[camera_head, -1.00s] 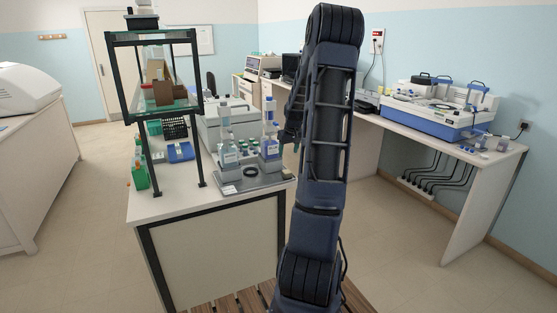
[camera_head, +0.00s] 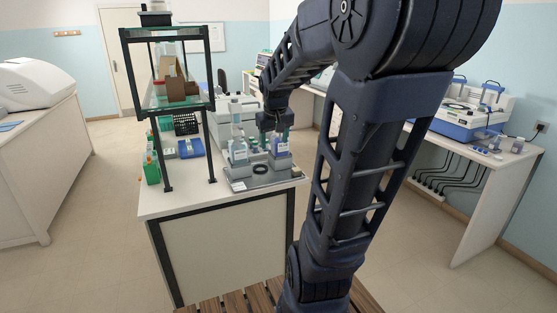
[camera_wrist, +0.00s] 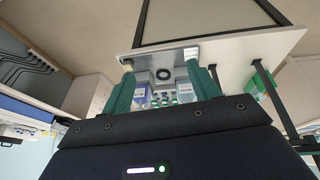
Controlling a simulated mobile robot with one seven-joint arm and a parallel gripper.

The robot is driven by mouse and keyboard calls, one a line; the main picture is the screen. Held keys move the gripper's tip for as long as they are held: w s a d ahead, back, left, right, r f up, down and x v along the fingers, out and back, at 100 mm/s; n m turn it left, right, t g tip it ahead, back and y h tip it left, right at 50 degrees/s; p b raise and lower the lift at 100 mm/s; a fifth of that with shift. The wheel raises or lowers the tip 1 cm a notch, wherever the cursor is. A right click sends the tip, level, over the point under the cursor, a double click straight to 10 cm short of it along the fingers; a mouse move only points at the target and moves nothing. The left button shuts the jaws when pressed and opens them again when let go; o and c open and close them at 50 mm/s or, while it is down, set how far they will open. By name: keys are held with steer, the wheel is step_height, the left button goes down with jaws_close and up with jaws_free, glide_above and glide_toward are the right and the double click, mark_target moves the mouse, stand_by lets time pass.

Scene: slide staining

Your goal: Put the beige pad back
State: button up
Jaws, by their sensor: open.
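I cannot make out a beige pad in either current view. My gripper (camera_head: 275,120) hangs over the back right of the grey tray (camera_head: 240,185) on the white bench, close to the reagent bottles. In the wrist view its two green fingers stand wide apart, with nothing held between them (camera_wrist: 162,88). Between them, farther off, show white bottles with labels, several small vials and a black ring (camera_wrist: 163,74) on the tray.
A white bottle (camera_head: 237,150) and a purple-labelled bottle (camera_head: 281,147) stand on the tray. A glass shelf on black posts (camera_head: 207,130) rises at the left, with a brown box (camera_head: 178,86) on it. A blue tray (camera_head: 190,148) and green rack (camera_head: 151,170) stand below.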

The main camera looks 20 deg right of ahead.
steer(key=s+a, duration=0.2)
steer(key=s, duration=0.5)
steer(key=s+a+y, duration=0.1)
steer(key=s+a, duration=0.1)
steer(key=s, duration=0.5)
steer(key=shift+s+a+t, duration=0.2)
steer(key=shift+a+t, duration=0.05)
steer(key=shift+t, duration=0.15)
